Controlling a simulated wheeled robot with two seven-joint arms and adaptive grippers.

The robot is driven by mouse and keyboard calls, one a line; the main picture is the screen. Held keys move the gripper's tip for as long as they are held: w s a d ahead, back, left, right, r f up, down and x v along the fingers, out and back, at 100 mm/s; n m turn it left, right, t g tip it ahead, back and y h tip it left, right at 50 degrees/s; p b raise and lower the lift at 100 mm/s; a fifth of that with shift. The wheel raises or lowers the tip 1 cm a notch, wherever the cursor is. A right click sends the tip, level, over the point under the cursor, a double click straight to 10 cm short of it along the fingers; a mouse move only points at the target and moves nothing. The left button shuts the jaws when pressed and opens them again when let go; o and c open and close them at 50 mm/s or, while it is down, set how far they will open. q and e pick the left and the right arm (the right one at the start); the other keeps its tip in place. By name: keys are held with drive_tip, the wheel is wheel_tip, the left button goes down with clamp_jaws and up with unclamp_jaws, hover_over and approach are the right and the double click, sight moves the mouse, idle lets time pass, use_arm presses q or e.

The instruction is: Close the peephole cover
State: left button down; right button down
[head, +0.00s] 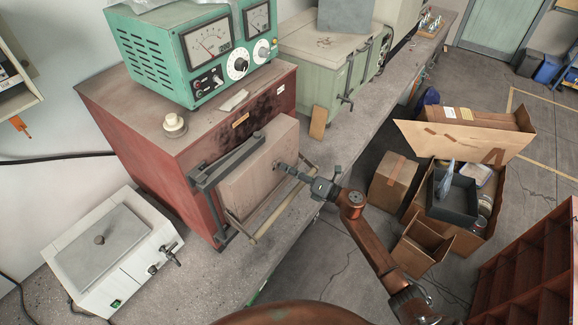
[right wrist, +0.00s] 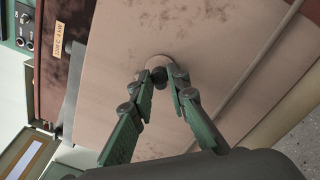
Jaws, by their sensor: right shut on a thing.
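The red furnace (head: 130,110) stands on the bench with a pale, thick door (head: 255,172) on its front. The peephole cover is a small round plate (right wrist: 158,61) on the door face, with a dark knob in front of it. My right gripper (head: 282,167) reaches in from the right to the middle of the door. In the right wrist view its fingertips (right wrist: 160,79) meet on the cover's knob. The fingers hide most of the cover, and I cannot tell whether the hole behind it is covered. My left gripper is not in view.
A grey lever frame (head: 222,165) and a pale handle bar (head: 280,208) lie close around the door. A green meter box (head: 195,48) sits on the furnace. Cardboard boxes (head: 392,180) stand on the floor at right.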

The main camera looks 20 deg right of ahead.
drive_tip(key=m, duration=0.1)
drive_tip(key=m+p, duration=0.1)
drive_tip(key=m, duration=0.1)
drive_tip(key=m+p, duration=0.1)
drive_tip(key=shift+s+a+f+m, duration=0.25)
drive_tip(key=shift+s+a+m, duration=0.1)
drive_tip(key=shift+m, duration=0.05)
drive_tip(key=shift+s+a+f+m+t+p, duration=0.1)
drive_tip(key=shift+s+a+m+p, duration=0.1)
drive_tip(key=shift+m+p, duration=0.5)
drive_tip(key=shift+s+a+f+m+t+p, duration=0.15)
drive_tip(key=shift+m+p, duration=0.2)
drive_tip(key=shift+m, duration=0.7)
drive_tip(key=shift+s+a+m+t+p, duration=0.1)
drive_tip(key=shift+a+m+p, duration=0.1)
drive_tip(key=shift+m+p, duration=0.5)
drive_tip(key=shift+m, duration=0.25)
drive_tip(key=c, duration=1.8)
unclamp_jaws()
drive_tip(key=shift+c, duration=0.2)
drive_tip(key=r+v, duration=0.1)
drive_tip(key=v, duration=1.1)
drive_tip(key=shift+f, duration=0.35)
drive_tip(key=shift+a, duration=0.1)
